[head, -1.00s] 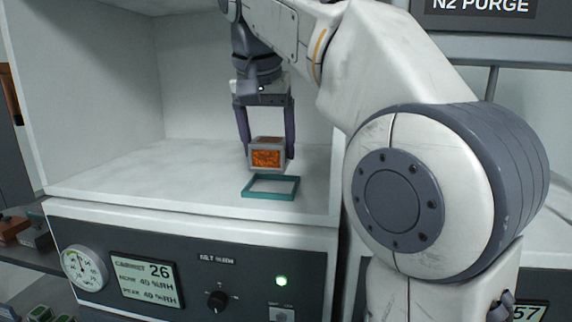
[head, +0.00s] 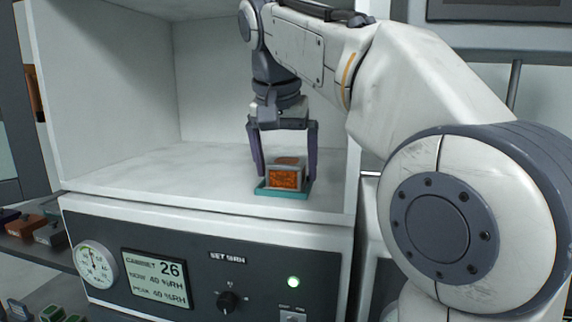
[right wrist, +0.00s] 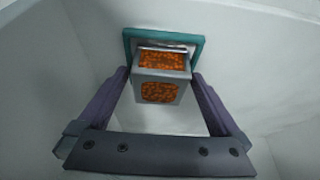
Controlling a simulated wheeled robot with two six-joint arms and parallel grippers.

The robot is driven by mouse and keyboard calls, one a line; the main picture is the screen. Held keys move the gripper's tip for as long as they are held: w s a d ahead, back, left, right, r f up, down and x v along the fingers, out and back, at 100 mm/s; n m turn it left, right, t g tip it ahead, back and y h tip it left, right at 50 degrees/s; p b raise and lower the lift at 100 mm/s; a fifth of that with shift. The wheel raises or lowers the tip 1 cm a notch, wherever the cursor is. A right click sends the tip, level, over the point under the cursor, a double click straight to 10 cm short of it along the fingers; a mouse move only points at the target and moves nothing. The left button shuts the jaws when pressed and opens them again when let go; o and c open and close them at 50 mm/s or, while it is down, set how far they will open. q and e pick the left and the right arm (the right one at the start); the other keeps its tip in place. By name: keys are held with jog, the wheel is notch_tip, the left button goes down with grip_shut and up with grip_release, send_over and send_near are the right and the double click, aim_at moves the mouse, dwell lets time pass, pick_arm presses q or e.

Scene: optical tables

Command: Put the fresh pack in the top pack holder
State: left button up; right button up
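The fresh pack, a grey-framed block with orange granular windows (head: 286,179), sits upright within the teal square frame of the top pack holder (head: 262,190) on the cabinet floor. The right wrist view also shows the pack (right wrist: 162,88) and the holder's teal rim (right wrist: 199,47). My right gripper (head: 287,178) is open, its dark fingers on either side of the pack with narrow gaps. Its fingertips are near the holder's rim. Whether the pack is fully flat inside the frame is hidden. My left gripper is not in view.
The cabinet's white side wall (head: 95,95) and back wall stand around the open shelf. The shelf left of the holder (head: 165,170) is clear. Below is a control panel with gauge (head: 97,265), display and lit green lamp. Several small blocks lie on a lower surface at left.

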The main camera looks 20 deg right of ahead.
jog(key=shift+r, duration=0.2)
jog(key=p+v, duration=0.1)
jog(key=v, duration=0.6)
jog(key=shift+r, duration=0.2)
jog(key=shift+s, duration=0.1)
